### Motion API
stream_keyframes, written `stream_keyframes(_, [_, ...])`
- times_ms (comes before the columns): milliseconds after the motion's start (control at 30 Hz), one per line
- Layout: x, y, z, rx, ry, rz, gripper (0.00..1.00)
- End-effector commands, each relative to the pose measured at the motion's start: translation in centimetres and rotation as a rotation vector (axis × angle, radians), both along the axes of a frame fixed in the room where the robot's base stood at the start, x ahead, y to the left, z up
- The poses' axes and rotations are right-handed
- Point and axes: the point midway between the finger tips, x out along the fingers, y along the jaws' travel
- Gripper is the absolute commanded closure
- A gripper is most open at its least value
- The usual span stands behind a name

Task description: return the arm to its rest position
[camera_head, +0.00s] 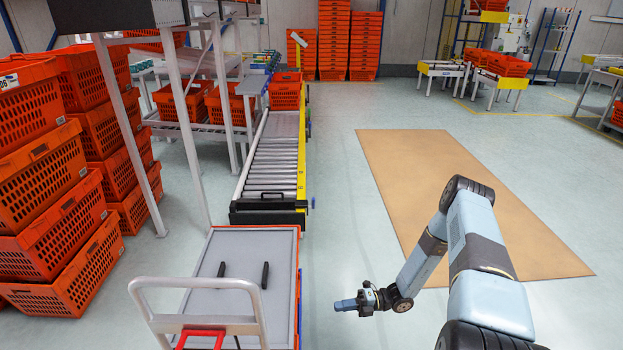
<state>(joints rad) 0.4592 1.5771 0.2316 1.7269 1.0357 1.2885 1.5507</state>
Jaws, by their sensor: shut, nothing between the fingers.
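My arm reaches in from the lower right, with its elbow raised over the brown floor mat and its forearm angled down to the left. My gripper (346,305) is at the end, pointing left. It hangs in free air over the pale floor, just right of the grey-topped cart (245,250). Its fingers look closed together, with nothing held between them.
The cart has a white handle (140,290) and two dark bars on top. Behind it runs a roller conveyor (272,160). Stacked orange totes (45,150) stand at the left. A flat brown mat (450,180) lies on open floor.

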Motion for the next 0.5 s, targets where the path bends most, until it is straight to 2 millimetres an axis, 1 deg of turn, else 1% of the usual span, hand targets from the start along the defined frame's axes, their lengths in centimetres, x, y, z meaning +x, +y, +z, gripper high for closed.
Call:
stream_keyframes(67, [0.3, -0.1, 0.5, -0.007, -0.019, 0.009, 1.0])
stream_keyframes(167, [1.0, -0.6, 2.0, -0.026, -0.074, 0.037, 1.0])
stream_keyframes(267, [1.8, -1.2, 4.3, -0.054, -0.159, 0.083, 1.0])
stream_keyframes(500, [3.5, -2.6, 10.5, -0.125, -0.389, 0.211, 1.0])
